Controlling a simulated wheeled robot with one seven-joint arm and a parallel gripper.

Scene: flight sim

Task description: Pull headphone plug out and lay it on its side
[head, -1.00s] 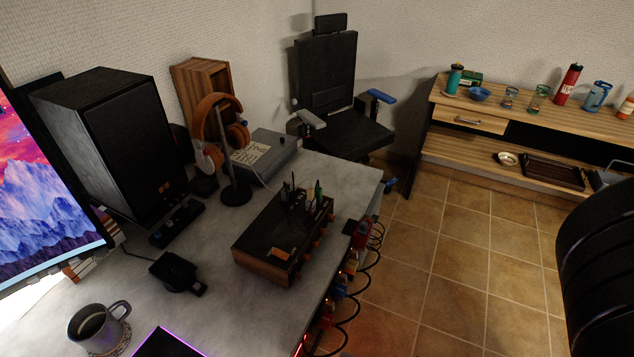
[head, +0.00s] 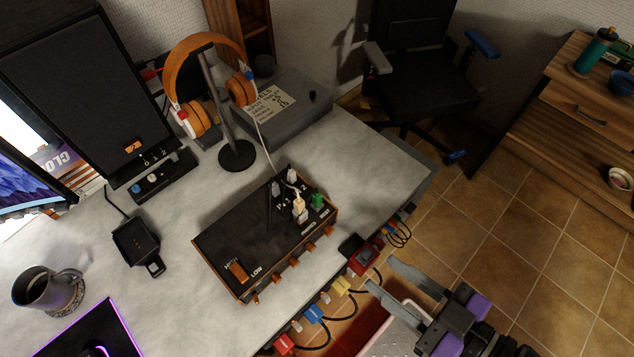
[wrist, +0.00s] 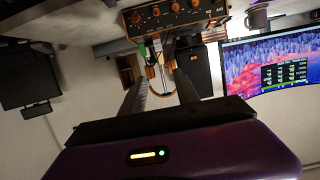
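A wooden-sided black box (head: 235,243) on the desk has several plugs standing in its top near the right end. A cream-white plug (head: 299,207) stands there upright, with a grey plug (head: 276,188) and a green plug (head: 317,200) close by. A pale cable (head: 263,140) runs from the orange headphones (head: 196,122) down to this group; which plug it enters is hard to tell. My gripper (head: 381,273) is open and empty, beyond the desk's front edge, to the lower right of the box. In the wrist view its fingers (wrist: 160,76) are apart.
The headphone stand (head: 237,155) and a grey box (head: 290,112) are behind the plugs. A red switch (head: 366,259) and coloured plugs with black cables line the desk's edge near my gripper. A mug (head: 45,288) is at left. Bare desk lies right of the box.

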